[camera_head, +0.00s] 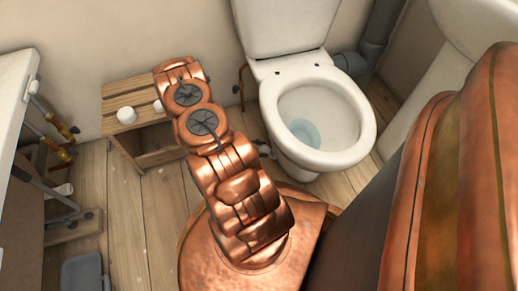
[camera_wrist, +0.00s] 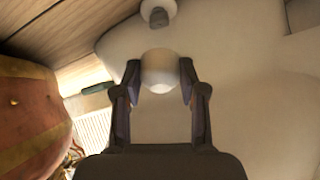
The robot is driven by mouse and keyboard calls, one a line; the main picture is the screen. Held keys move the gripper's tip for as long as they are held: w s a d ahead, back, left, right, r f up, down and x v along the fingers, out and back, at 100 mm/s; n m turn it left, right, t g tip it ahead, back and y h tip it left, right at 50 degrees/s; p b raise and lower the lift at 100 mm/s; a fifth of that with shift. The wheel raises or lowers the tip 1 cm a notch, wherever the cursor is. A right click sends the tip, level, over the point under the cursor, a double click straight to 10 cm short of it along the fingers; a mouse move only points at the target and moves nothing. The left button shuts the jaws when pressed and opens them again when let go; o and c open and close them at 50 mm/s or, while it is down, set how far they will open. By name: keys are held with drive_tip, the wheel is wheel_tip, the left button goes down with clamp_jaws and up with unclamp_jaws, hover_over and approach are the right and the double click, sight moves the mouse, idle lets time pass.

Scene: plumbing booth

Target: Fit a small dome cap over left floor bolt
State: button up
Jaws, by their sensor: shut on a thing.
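My gripper (camera_wrist: 160,80) is shut on a small white dome cap (camera_wrist: 160,70), one dark finger on each side of it. Beyond the cap, near the top edge of the wrist view, is a small grey round piece (camera_wrist: 158,14) on the pale surface; I cannot tell for sure whether it is the floor bolt. The held cap appears apart from it. The white toilet (camera_head: 300,160) stands right of my arm in the head view, and its pale body (camera_wrist: 250,95) fills much of the wrist view. My gripper is not clearly visible in the head view.
A grey waste pipe (camera_head: 375,45) rises behind the toilet. A white basin or tub (camera_head: 425,90) is at right. Tools hang at left; plank floor (camera_head: 125,215) shows between.

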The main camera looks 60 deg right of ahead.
drive_tip(key=shift+s+d+f+b, duration=0.25)
drive_tip(key=shift+d+f+b, duration=0.15)
drive_tip(key=shift+f, duration=0.3)
drive_tip(key=shift+s+d+f+b, duration=0.25)
drive_tip(key=shift+d+f+b, duration=0.1)
drive_tip(key=shift+f, duration=0.4)
drive_tip(key=shift+s+d+f+b, duration=0.25)
drive_tip(key=shift+d+f+b, duration=0.15)
drive_tip(key=shift+f, duration=0.3)
drive_tip(key=shift+s+d+f+p, duration=0.15)
drive_tip(key=shift+d+f, duration=0.1)
drive_tip(key=shift+f, duration=0.2)
drive_tip(key=shift+s+d+f+p, duration=0.15)
drive_tip(key=shift+d+f, duration=0.05)
drive_tip(key=shift+f, duration=0.2)
drive_tip(key=shift+d+f, duration=0.1)
drive_tip(key=shift+c, duration=0.6)
drive_tip(key=shift+s+d+f, duration=0.1)
drive_tip(key=shift+s+f, duration=0.1)
drive_tip(key=shift+f, duration=0.05)
drive_tip(key=shift+c, duration=0.8)
drive_tip(key=o, duration=1.1)
drive_tip(key=shift+w, duration=0.15)
drive_tip(key=v, duration=1.2)
